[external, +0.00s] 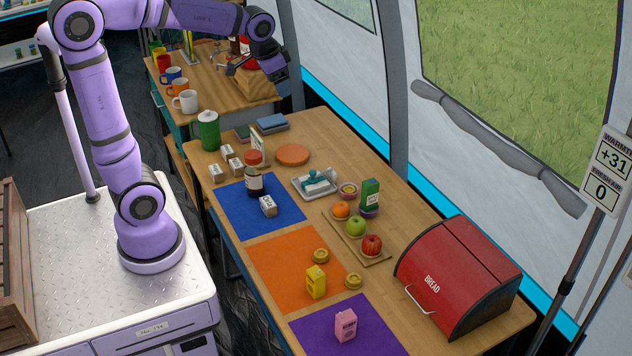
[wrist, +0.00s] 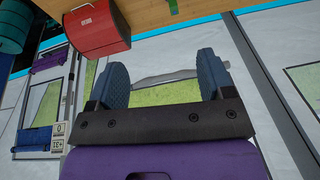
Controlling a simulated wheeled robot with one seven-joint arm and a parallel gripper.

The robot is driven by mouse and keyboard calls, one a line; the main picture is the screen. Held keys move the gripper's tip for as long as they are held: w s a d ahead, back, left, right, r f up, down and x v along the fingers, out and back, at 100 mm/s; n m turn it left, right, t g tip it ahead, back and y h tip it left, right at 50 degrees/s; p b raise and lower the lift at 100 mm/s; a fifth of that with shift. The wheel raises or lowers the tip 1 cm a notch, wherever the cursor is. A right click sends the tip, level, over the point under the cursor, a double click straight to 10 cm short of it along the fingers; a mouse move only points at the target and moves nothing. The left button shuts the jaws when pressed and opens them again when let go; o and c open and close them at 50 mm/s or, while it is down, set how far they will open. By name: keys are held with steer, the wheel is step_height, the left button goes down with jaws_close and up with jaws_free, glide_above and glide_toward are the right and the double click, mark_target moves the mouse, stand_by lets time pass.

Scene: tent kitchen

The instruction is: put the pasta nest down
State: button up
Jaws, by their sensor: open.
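Two small yellow-brown rounds that look like pasta nests rest on the wooden table. One pasta nest (external: 320,255) lies on the orange mat (external: 272,262) near its right edge. The other nest (external: 352,281) lies by the mat's right corner, close to the purple mat (external: 378,322). My gripper (external: 262,68) is raised over the far end of the table, well away from both nests. In the wrist view my gripper (wrist: 170,80) is open, its two blue fingers wide apart with nothing between them.
A yellow carton (external: 316,282) and a pink carton (external: 345,324) stand on mats. A fruit board (external: 352,240) and red bread bin (external: 455,275) stand right. The tent wall borders the table.

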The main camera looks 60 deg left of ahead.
steer(key=s+d+f, duration=0.1)
steer(key=s, duration=0.9)
steer(key=s+d+f+t, duration=0.1)
steer(key=s+d, duration=0.1)
steer(key=s, duration=0.9)
steer(key=shift+s+d+n+t, duration=0.2)
steer(key=shift+s+n+t, duration=0.1)
steer(key=shift+n, duration=0.1)
steer(key=shift+w, duration=0.1)
